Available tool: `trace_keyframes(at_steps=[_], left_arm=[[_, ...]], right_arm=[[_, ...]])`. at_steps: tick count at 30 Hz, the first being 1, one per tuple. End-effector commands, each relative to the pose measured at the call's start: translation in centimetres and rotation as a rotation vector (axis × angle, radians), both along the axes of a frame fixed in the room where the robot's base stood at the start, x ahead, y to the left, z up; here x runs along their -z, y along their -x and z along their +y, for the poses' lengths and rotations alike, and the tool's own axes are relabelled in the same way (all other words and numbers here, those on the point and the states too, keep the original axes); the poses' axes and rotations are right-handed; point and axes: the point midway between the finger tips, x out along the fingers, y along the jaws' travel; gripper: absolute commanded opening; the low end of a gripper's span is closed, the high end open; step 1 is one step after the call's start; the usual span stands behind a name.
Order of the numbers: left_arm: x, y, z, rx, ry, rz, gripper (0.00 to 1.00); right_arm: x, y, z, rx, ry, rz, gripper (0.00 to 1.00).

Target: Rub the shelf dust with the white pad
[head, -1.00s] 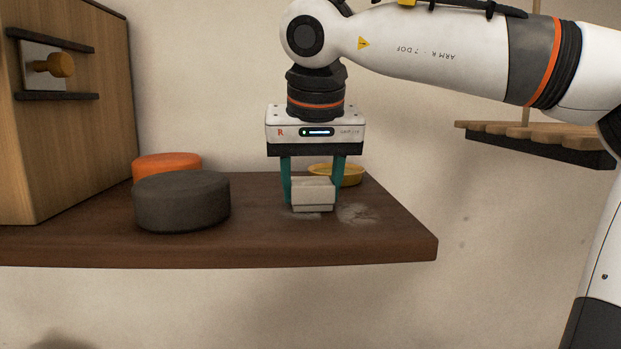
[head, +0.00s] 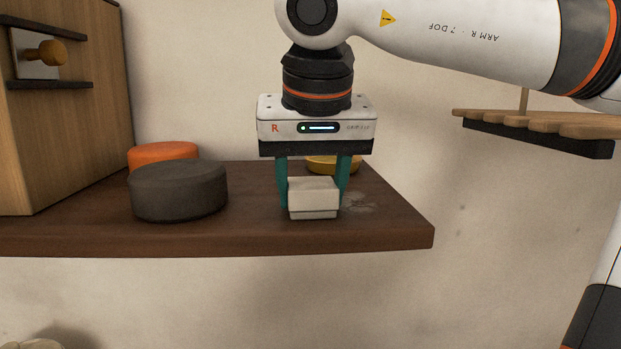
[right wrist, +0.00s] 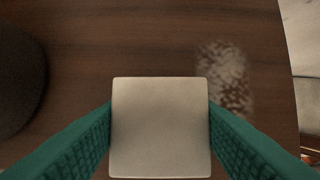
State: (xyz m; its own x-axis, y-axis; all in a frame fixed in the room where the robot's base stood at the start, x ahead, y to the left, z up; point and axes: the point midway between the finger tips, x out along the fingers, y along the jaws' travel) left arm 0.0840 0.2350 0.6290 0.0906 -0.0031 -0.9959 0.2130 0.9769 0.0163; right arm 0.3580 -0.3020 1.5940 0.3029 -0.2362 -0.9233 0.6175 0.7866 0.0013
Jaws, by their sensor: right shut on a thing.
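My right gripper (head: 313,190) is shut on the white pad (head: 313,194), a pale block held between its teal fingers. The pad is low over the brown shelf (head: 250,238), toward its front edge; I cannot tell whether it touches the wood. The pad fills the lower middle of the right wrist view (right wrist: 160,128). The shelf dust (right wrist: 224,78) is a pale, speckled patch ahead and to the right of the pad there. In the head view the dust (head: 358,202) shows just right of the pad, partly behind the finger. My left gripper is not in view.
A dark grey round block (head: 178,192) and an orange round one (head: 163,151) stand left of the gripper. A yellow dish (head: 333,166) is behind it. A wooden cabinet (head: 70,120) stands at far left. A slatted rack (head: 540,125) hangs at right.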

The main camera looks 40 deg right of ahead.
Motion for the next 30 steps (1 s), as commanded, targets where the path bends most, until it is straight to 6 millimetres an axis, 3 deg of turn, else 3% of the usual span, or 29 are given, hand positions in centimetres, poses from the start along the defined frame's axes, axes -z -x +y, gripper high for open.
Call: trace_keyframes(at_steps=[8, 19, 30], left_arm=[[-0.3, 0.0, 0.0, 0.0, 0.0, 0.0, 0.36], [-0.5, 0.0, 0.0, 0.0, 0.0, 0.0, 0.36], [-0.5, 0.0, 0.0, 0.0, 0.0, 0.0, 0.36]], right_arm=[[0.1, 1.5, 1.2, 0.0, -0.002, 0.006, 0.29], [-0.2, 2.7, -0.3, -0.001, -0.002, 0.003, 0.29], [0.1, 1.0, -1.8, 0.0, -0.002, 0.004, 0.29]])
